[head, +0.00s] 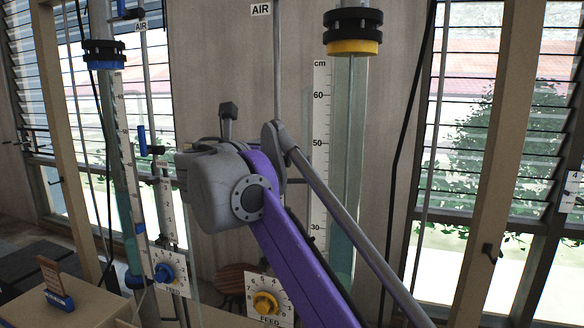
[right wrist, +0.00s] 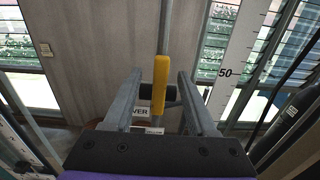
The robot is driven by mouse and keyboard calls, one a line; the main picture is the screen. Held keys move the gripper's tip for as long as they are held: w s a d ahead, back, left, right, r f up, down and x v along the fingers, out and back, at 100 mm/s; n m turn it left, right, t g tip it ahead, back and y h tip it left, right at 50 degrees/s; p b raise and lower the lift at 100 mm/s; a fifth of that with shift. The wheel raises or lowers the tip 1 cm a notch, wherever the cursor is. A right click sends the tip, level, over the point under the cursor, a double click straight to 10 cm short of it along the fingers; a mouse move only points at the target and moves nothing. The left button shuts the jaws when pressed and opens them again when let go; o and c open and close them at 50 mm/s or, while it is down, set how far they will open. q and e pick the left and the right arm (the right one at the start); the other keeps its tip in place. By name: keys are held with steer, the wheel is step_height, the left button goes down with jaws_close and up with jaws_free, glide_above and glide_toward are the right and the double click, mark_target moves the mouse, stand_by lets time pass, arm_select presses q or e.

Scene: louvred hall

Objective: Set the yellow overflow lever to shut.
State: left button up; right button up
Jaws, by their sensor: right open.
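In the right wrist view, the yellow overflow lever (right wrist: 160,86) hangs upright along a thin grey pipe, with a dark valve body behind it. My right gripper (right wrist: 158,78) is open, one finger on each side of the lever. A gap shows between the lever and each finger, so I see no grip; how deep the lever sits between them is hard to tell. A white label under the lever is partly covered and shows "VER". In the head view, my purple and grey right arm hides the lever and its valve. My left gripper is in neither view.
The yellow-collared tube (head: 344,130) and its cm scale (head: 320,130) stand right beside my arm. A blue-collared tube (head: 122,170) with a blue lever (head: 143,140) stands left. A yellow feed knob (head: 265,303) and a blue feed knob (head: 165,272) sit low.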

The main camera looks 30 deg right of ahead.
steer(key=shift+v, duration=2.8)
